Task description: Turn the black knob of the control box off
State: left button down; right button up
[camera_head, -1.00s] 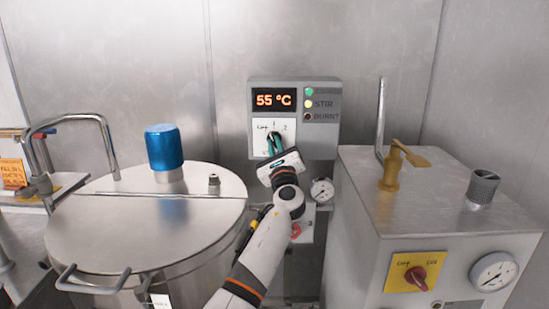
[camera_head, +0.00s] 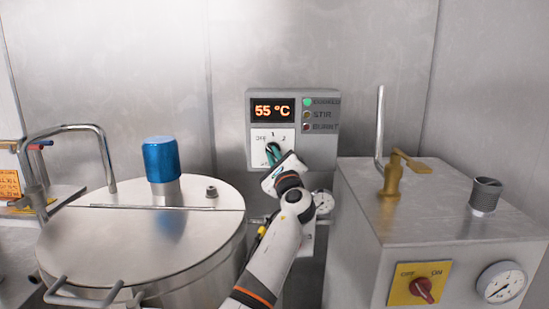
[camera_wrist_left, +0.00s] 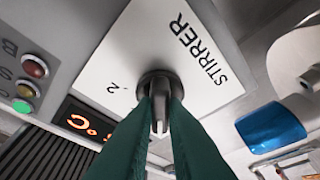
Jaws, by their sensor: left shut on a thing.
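The grey control box (camera_head: 320,150) hangs on the back wall in the head view. Its white plate (camera_head: 287,134) reads OFF, 1 and 2, and STIRRER in the wrist view. The black knob (camera_wrist_left: 156,78) sits on this plate, mostly hidden by my fingers in the head view. My left gripper (camera_head: 272,153) has its green fingers on either side of the knob's grip and is shut on it; they also show in the left wrist view (camera_wrist_left: 160,118). The green lamp is lit, and the STIR lamp (camera_head: 307,115) looks dim. My right gripper is out of view.
A steel kettle with a round lid (camera_head: 120,235) and blue-capped motor (camera_head: 161,160) stands left. A metal box (camera_head: 420,215) with brass valve, red switch and gauge stands right. A small gauge (camera_head: 323,202) is below the control box, beside my arm.

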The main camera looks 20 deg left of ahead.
pick_arm(q)
jog(key=shift+f, duration=0.1)
jog(key=c, duration=1.5)
grip_release()
jog(key=shift+o, duration=0.2)
jog(key=b+v, duration=0.2)
jog(key=v, duration=1)
